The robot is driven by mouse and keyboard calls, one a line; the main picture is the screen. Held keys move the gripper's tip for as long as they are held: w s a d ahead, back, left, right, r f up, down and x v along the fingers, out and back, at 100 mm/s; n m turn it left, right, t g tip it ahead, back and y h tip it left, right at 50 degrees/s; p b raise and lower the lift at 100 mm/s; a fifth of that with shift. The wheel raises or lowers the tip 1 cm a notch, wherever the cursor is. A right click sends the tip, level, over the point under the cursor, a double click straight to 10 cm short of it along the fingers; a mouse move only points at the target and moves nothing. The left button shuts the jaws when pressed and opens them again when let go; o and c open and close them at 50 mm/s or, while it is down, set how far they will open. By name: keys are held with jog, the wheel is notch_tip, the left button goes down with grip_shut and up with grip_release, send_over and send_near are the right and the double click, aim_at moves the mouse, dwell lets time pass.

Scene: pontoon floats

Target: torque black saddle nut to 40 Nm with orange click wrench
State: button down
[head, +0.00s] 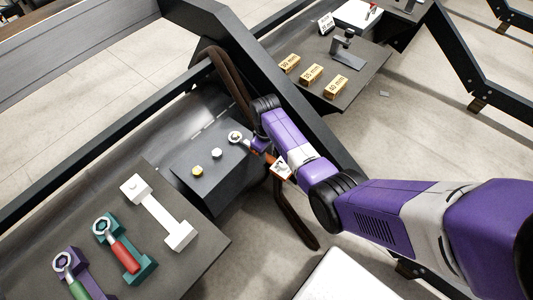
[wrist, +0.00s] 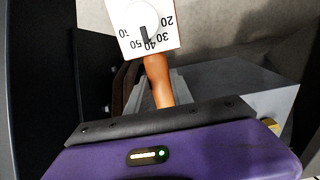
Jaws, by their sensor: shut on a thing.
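My gripper (head: 270,150) is shut on the orange click wrench (head: 259,147), whose orange handle (wrist: 157,82) also shows in the wrist view. The wrench's ring head (head: 236,138) is at the far right end of the grey block (head: 213,175), past the white nut. The black saddle nut is not clearly visible; it may be inside or under the ring, and I cannot tell whether the ring is seated. A white dial plate (wrist: 143,28) faces the wrist camera, with its black pointer near 40; it shows small in the head view (head: 282,168).
A yellow nut (head: 197,170) and a white nut (head: 216,153) stand on the block. An empty white cradle (head: 160,213), a red-handled wrench (head: 122,255) and a green-handled wrench (head: 74,277) are at lower left. A dark beam (head: 230,50) and a brown hose (head: 232,85) run close by my arm.

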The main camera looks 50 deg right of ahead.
jog(key=shift+r, duration=0.1)
jog(key=shift+w+a+m, duration=0.1)
jog(key=shift+a+m, duration=0.2)
jog(key=shift+a, duration=0.1)
jog(key=shift+a+m+p, duration=0.3)
jog(key=shift+a+p, duration=0.05)
jog(key=shift+p, duration=0.05)
jog(key=shift+a, duration=0.35)
jog(key=shift+a+m, duration=0.25)
jog(key=shift+m, duration=0.15)
jog(key=shift+w+a+m+p, duration=0.25)
jog(key=shift+a+m, duration=0.3)
jog(key=shift+a, duration=0.2)
jog(key=shift+w+a+m+p, duration=0.1)
jog(key=shift+a+m+p, duration=0.15)
jog(key=shift+a+m, duration=0.4)
dwell(1.0)
jog(key=shift+w+a, duration=0.15)
jog(key=shift+a, duration=0.2)
jog(key=shift+w+a+m, duration=0.1)
jog(key=shift+a+m, duration=0.2)
jog(key=shift+w+a+m, duration=0.15)
jog(key=shift+a+m, duration=0.15)
jog(key=shift+a, duration=0.05)
dwell(0.4)
